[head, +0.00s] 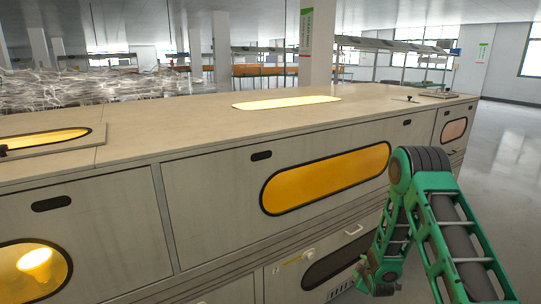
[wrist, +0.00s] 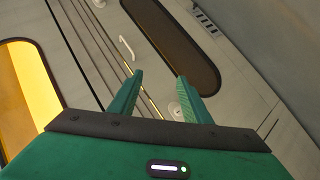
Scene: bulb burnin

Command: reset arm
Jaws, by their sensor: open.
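My green arm (head: 440,215) is folded at the right of the head view, in front of the long cabinet (head: 215,210). My gripper (wrist: 158,95) shows in the wrist view with its two green fingers apart and nothing between them. Behind the fingers are the cabinet's lower front (wrist: 95,60), a dark oval window (wrist: 172,45) and a pale handle (wrist: 126,47). In the head view the gripper's fingertips are not clearly seen, as the arm's lower part runs low beside the cabinet front.
The cabinet has a lit amber window (head: 325,180) in its front and a glowing bulb (head: 36,262) behind the left window. Its top (head: 190,120) is mostly clear, with small hardware (head: 405,99) at the far right. Open floor (head: 510,150) lies to the right.

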